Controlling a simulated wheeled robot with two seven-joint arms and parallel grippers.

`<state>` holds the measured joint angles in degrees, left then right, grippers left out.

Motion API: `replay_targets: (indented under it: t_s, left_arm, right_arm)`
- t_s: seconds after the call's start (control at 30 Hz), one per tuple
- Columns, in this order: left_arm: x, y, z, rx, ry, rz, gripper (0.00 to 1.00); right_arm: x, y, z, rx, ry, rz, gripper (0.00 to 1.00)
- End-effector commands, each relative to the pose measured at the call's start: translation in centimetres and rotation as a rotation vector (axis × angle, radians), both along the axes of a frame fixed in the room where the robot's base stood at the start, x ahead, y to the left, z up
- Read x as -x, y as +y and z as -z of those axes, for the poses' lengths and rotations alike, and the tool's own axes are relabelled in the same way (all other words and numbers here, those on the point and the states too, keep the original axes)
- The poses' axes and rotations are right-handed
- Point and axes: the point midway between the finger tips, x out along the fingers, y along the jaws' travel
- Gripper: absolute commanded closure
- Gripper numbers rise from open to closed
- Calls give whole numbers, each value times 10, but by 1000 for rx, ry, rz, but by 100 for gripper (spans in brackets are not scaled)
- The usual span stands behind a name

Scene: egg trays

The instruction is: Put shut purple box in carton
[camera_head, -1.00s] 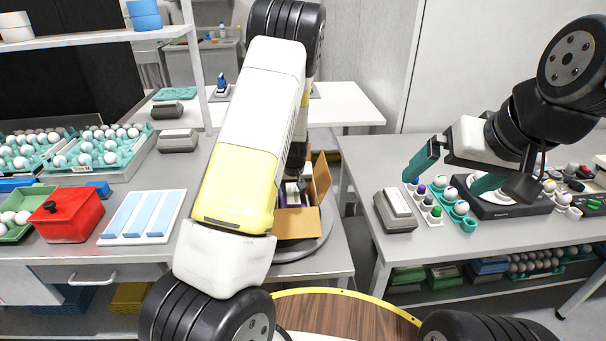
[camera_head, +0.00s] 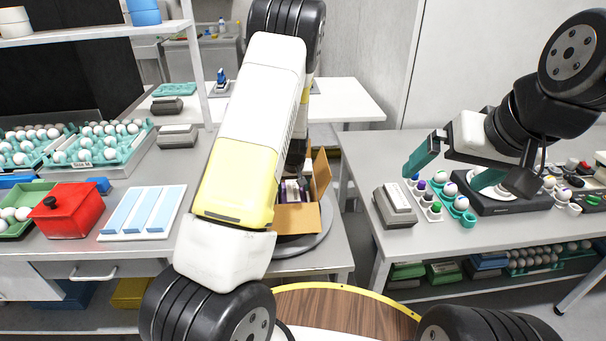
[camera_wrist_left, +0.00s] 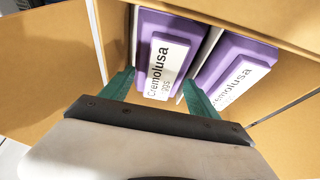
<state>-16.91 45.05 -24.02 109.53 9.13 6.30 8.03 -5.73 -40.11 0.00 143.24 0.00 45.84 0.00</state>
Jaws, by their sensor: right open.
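The open brown carton (camera_head: 297,219) stands behind my left arm in the head view. In the left wrist view its cardboard walls (camera_wrist_left: 50,65) surround two purple boxes side by side. The nearer-centre purple box (camera_wrist_left: 157,22) is shut, with a white "Cremolusa" label. The other purple box (camera_wrist_left: 240,48) lies to its right, also labelled. My left gripper (camera_wrist_left: 159,78) reaches into the carton with one green finger on each side of the first box. Whether the fingers press on it is unclear. My right gripper (camera_head: 448,170) is open above the right table, away from the boxes.
The carton rests on a round grey turntable (camera_head: 302,245). A red box (camera_head: 72,212) and a white tray with blue bars (camera_head: 142,234) stand left. A grey device (camera_head: 394,207), egg cups (camera_head: 459,203) and a black scale (camera_head: 508,203) lie near my right gripper.

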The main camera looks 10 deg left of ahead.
Motion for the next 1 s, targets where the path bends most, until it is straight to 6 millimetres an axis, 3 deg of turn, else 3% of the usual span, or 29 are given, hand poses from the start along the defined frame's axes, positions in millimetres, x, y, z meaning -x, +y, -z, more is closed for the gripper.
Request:
replay_targets:
  t_s: [0.23,0.6,0.77,0.87,1.0]
  left_arm:
    - [2,-1,-6,0,0,0,30]
    - [23,-8,-60,1,-2,2,30]
    - [30,-9,-75,7,-1,1,30]
    - [38,-12,-92,39,-3,2,30]
    - [63,-22,-137,122,-11,25,30]
  right_arm:
    - [0,0,0,0,0,0,0]
    - [0,0,0,0,0,0,0]
    - [0,0,0,0,0,0,0]
    - [0,0,0,0,0,0,0]
    - [0,0,0,0,0,0,0]
